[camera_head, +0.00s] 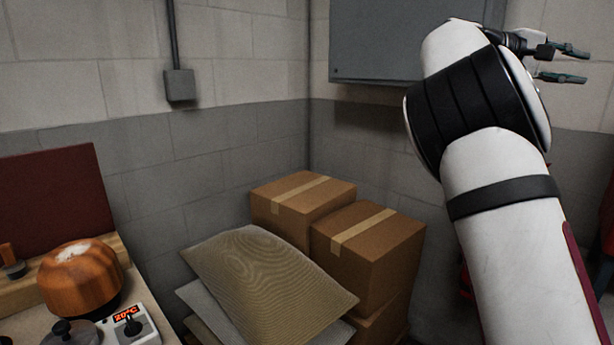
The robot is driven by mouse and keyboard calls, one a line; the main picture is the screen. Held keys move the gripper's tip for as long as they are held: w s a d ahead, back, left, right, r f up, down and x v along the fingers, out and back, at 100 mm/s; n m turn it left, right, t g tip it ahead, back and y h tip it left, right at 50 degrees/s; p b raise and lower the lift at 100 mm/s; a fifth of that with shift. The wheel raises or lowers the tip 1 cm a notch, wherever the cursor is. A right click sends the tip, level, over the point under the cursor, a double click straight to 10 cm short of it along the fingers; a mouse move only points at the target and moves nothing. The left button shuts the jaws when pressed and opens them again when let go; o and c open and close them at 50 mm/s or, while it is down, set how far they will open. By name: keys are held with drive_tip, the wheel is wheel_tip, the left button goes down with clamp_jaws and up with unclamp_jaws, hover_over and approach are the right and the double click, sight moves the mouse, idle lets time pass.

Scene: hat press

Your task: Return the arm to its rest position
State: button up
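My arm rises from the lower right, a white forearm with a wide black band at the joint. My gripper (572,64) is at the upper right, pointing right. Its two dark fingers are spread apart with nothing between them. It is high up in front of the wall and far from the bench. The palm is partly hidden behind the arm.
A bench at lower left holds a copper-coloured dome (81,279) and a control box (130,325) reading 20°C. Stacked sacks (268,285) and cardboard boxes (368,245) fill the corner. A grey wall cabinet (375,45) hangs behind my arm.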

drive_tip(key=s+f+m+t+y, duration=0.1)
drive_tip(key=s+f+y, duration=0.6)
drive_tip(key=s+f, duration=0.55)
drive_tip(key=s+a+f+n+y, duration=0.1)
drive_tip(key=s+a+f+y, duration=0.2)
drive_tip(key=s+a+f, duration=0.55)
drive_tip(key=s+a+f+t+y, duration=0.1)
drive_tip(key=s+a+f+y, duration=0.25)
drive_tip(key=s+a, duration=0.85)
drive_tip(key=s+a+f+n+y, duration=0.1)
drive_tip(key=s+a+f+y, duration=0.2)
drive_tip(key=s+a+f, duration=0.7)
wheel_tip(320, 180, up, 17)
drive_tip(key=a+t+p, duration=0.1)
drive_tip(key=t+p, duration=0.2)
drive_tip(key=p, duration=1)
drive_tip(key=shift+w+a, duration=0.3)
drive_tip(key=shift+w, duration=0.1)
